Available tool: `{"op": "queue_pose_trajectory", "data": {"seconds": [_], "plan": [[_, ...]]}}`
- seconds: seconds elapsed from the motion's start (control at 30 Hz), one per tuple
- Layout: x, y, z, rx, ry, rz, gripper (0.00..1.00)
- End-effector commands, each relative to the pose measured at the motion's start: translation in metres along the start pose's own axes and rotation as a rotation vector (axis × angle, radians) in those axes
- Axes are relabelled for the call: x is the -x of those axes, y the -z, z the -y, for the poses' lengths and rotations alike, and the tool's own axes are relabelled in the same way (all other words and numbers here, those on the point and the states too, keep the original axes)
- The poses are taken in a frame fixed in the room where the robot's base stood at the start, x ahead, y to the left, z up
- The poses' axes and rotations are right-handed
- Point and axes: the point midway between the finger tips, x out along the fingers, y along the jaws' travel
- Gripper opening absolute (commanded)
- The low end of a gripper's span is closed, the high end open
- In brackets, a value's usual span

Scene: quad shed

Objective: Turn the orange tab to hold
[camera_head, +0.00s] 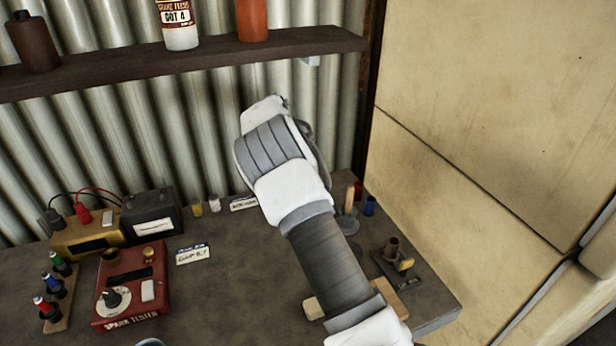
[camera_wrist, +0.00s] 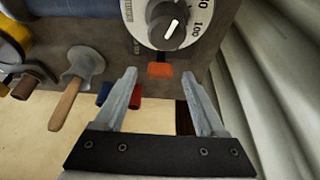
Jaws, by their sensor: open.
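The orange tab (camera_wrist: 160,70) shows in the wrist view as a small block just below a white dial (camera_wrist: 194,30) with printed numbers. The dial has a grey pointer knob (camera_wrist: 171,30) at its middle. My gripper (camera_wrist: 160,80) is open and empty. Its two fingers stand apart, and the tab appears in the gap between their tips; I cannot tell how far beyond them it lies. In the head view my arm covers the gripper, and the tab and dial do not show.
In the head view, a red spark tester (camera_head: 135,290) sits left on the bench, below a shelf (camera_head: 190,63) holding bottles.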

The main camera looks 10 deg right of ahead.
Motion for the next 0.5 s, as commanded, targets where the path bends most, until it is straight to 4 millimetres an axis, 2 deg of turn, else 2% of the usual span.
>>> {"op": "queue_pose_trajectory", "data": {"seconds": [0.23,0.4,0.5], "plan": [[0.044,0.000,0.001,0.001,0.005,-0.001,0.72],[0.060,0.000,0.000,0.000,0.002,0.000,0.72],[0.064,0.000,0.000,0.000,0.002,0.000,0.72]]}}
